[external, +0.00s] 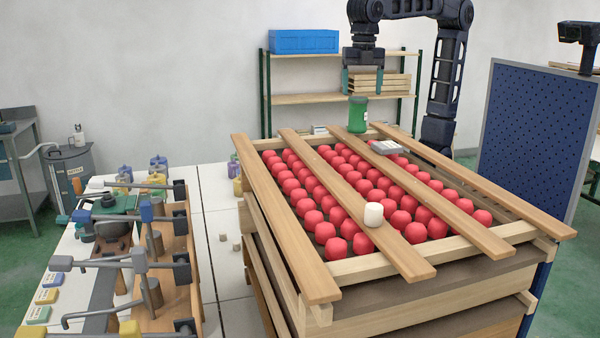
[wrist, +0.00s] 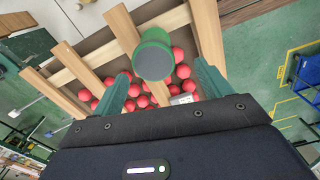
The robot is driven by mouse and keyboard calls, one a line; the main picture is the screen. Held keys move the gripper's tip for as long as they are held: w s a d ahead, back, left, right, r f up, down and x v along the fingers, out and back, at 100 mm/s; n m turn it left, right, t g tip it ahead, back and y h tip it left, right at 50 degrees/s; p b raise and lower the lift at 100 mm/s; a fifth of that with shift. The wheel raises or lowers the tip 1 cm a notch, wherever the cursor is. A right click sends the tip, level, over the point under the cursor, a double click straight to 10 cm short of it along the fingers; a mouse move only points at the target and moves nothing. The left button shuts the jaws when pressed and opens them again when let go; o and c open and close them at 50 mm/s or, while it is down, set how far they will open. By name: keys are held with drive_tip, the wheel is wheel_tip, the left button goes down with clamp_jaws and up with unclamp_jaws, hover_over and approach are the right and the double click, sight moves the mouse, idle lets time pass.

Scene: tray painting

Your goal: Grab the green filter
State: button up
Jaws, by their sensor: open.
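The green filter (external: 358,114) is a short green cylinder with a pale label. It stands upright at the far end of a wooden slat on the crate in the external view. In the wrist view the green filter (wrist: 153,56) shows its dark round top, ahead of and between my fingers. My gripper (external: 362,88) is just above the filter in the external view, pointing down, with its fingers apart. In the wrist view my gripper (wrist: 165,85) is open and nothing is held between the fingers. I cannot tell whether the fingertips reach down beside the filter.
The wooden crate (external: 318,287) holds many red balls under several slats. A blue pegboard panel (external: 528,125) stands right. A bench with clamps and tools (external: 150,235) is left. Shelves (external: 300,98) stand behind.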

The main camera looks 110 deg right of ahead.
sight(358, 112)
wheel_tip(358, 112, down, 3)
drive_tip(key=shift+r, duration=0.1)
drive_tip(key=shift+w+d+f, duration=0.15)
drive_tip(key=shift+w+f, duration=0.05)
drive_tip(key=shift+f, duration=1.2)
drive_tip(key=shift+w+d+f, duration=0.1)
drive_tip(key=shift+w+f, duration=0.05)
drive_tip(key=shift+f, duration=1.2)
drive_tip(key=shift+c, duration=0.5)
drive_tip(key=c, duration=1)
